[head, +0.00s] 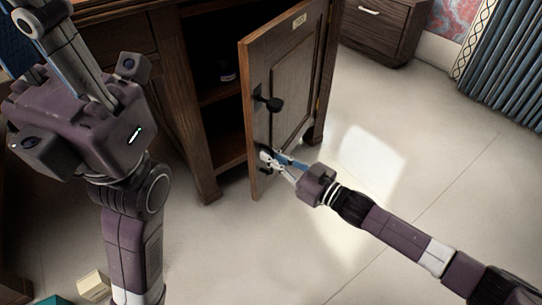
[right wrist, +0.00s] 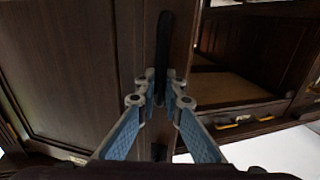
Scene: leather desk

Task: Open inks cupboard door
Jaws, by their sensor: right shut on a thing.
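The cupboard door (head: 292,90) with a small pale label (head: 299,21) stands ajar, swung outward from the dark wooden cupboard (head: 177,75). My right gripper (head: 268,158) is at the lower free edge of the door, shut on a dark handle. In the right wrist view the fingertips (right wrist: 160,97) close around this upright black handle (right wrist: 164,45). My left gripper (head: 45,35) is raised at the upper left, apart from the door; its fingertips are cut off.
Inside the cupboard are shelves (head: 222,92) with a small dark item (head: 227,73). A drawer unit (head: 385,25) stands at the back, and a blue curtain (head: 505,65) hangs at the right. Boxes (head: 93,285) lie at the lower left. The pale floor (head: 420,170) right of the door is clear.

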